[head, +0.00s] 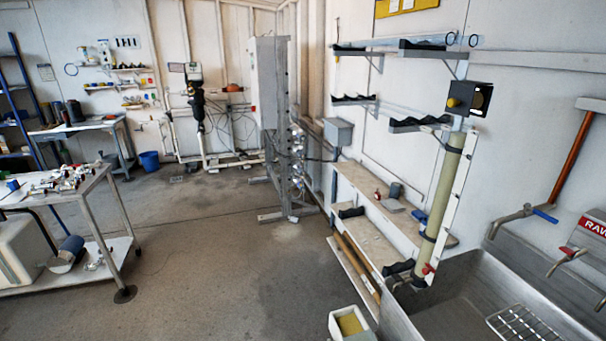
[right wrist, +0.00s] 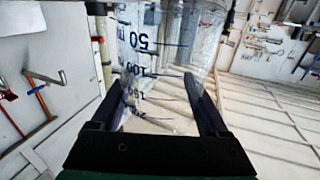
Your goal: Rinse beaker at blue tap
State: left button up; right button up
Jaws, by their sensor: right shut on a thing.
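A clear glass beaker (right wrist: 160,45) with blue graduation marks fills the upper middle of the right wrist view. My right gripper (right wrist: 154,88) is shut around its sides, one dark finger on each side. The beaker's contents, if any, cannot be made out, and part of it is cut off by the top edge. The tap with the blue handle (head: 545,214) juts from the wall above the steel sink (head: 470,290) at the right of the head view. Neither gripper shows in the head view, and my left gripper is in no view.
A red-handled tap (head: 569,254) is beside the blue one, under a red sign (head: 593,228). A wire rack (head: 525,325) lies in the sink. A tall tube (head: 440,200) stands left of the sink. A cart (head: 75,200) is at far left; the middle floor is clear.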

aim_at(535, 211)
jog(key=z, duration=1.55)
